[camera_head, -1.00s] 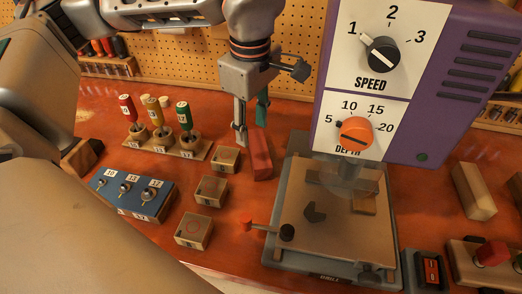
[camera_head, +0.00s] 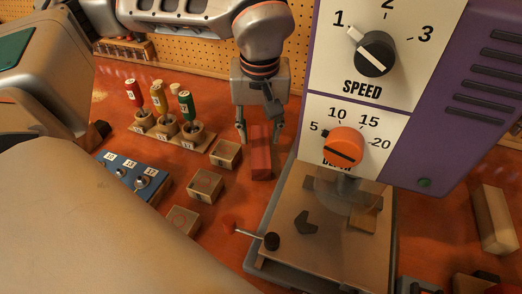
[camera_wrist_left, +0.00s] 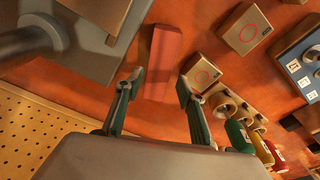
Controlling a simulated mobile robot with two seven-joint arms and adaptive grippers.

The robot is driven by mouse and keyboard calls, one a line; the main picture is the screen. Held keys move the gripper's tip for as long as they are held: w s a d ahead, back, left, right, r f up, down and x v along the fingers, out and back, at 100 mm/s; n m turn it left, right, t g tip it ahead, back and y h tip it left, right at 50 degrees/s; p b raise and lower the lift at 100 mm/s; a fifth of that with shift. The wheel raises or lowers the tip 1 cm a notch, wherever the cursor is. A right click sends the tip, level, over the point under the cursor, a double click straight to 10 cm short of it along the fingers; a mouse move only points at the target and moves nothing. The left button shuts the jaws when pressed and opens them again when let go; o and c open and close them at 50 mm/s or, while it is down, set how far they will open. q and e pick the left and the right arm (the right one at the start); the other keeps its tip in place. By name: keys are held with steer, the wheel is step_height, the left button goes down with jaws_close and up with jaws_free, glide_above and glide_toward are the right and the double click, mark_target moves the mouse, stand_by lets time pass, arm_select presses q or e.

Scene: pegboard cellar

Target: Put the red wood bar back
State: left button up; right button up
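The red wood bar (camera_head: 261,158) lies on the orange-red bench, left of the drill machine's base. It also shows in the left wrist view (camera_wrist_left: 163,60), ahead of the fingers. My left gripper (camera_head: 259,131) is open and points down at the bar's far end. Its two fingers stand on either side of the bar, with gaps between them and the wood. In the left wrist view the open fingers (camera_wrist_left: 160,82) frame the bar's near end, and nothing is held. My right gripper is not in view.
A purple machine (camera_head: 440,100) with speed and depth dials stands close on the right, above its grey base (camera_head: 290,215). Small wooden boxes (camera_head: 205,186) sit left of the bar. A pale wood block (camera_head: 494,220) lies at right.

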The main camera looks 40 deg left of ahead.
mark_target(261, 145)
arm_select(q)
steer(key=f, duration=0.4)
steer(key=shift+w+a, duration=0.1)
steer(key=shift+w, duration=0.15)
steer(key=c, duration=1.1)
steer(key=shift+o, duration=0.2)
steer(key=shift+r, duration=0.15)
